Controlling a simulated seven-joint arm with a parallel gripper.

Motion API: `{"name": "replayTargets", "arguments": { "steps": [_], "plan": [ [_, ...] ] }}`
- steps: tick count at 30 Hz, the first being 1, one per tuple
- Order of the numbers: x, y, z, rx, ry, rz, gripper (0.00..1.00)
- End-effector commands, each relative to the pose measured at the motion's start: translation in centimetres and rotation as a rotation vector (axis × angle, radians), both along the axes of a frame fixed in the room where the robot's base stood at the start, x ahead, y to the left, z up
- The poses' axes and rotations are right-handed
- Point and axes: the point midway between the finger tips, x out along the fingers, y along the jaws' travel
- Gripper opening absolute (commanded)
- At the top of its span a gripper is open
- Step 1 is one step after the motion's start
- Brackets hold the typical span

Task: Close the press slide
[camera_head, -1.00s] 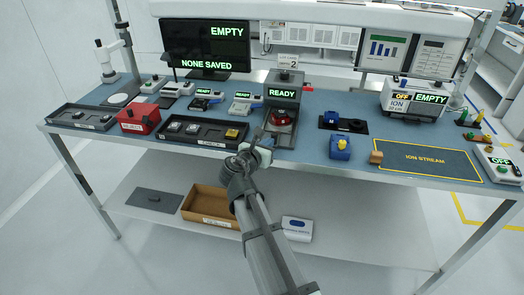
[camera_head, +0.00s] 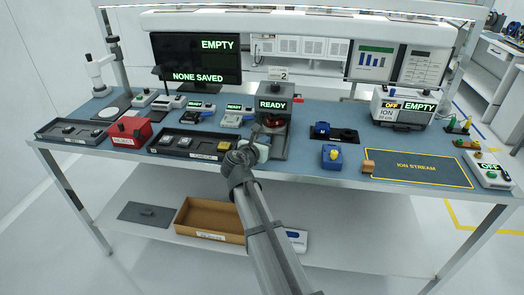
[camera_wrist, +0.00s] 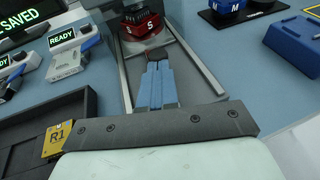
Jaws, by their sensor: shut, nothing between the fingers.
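The press (camera_head: 272,88) is a grey machine with a green READY display, at the back middle of the bench. Its slide carries a red piece marked S (camera_wrist: 146,28), which sits under or close to the press head; it also shows in the head view (camera_head: 274,121). Pale rails (camera_wrist: 192,62) run from the press toward me on both sides of the slide. My gripper (camera_wrist: 156,62) is shut and empty, its blue fingers between the rails and pointing at the slide's near side. I cannot tell whether the fingertips touch it. The arm hides part of the slide's front in the head view.
Left of the press are a dark tray (camera_head: 160,148) with small parts, small READY devices (camera_head: 236,116) and a red box (camera_head: 129,132). Right are a blue block (camera_head: 331,158), a brown cube (camera_head: 368,166) and the open ION STREAM mat (camera_head: 418,182).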

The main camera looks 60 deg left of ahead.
Motion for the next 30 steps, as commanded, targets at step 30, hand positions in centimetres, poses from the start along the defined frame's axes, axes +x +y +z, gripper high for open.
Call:
{"name": "replayTargets", "arguments": {
  "steps": [30],
  "plan": [
    [-10.5,-6.3,1.8,0.001,0.000,0.003,0.00]
  ]
}}
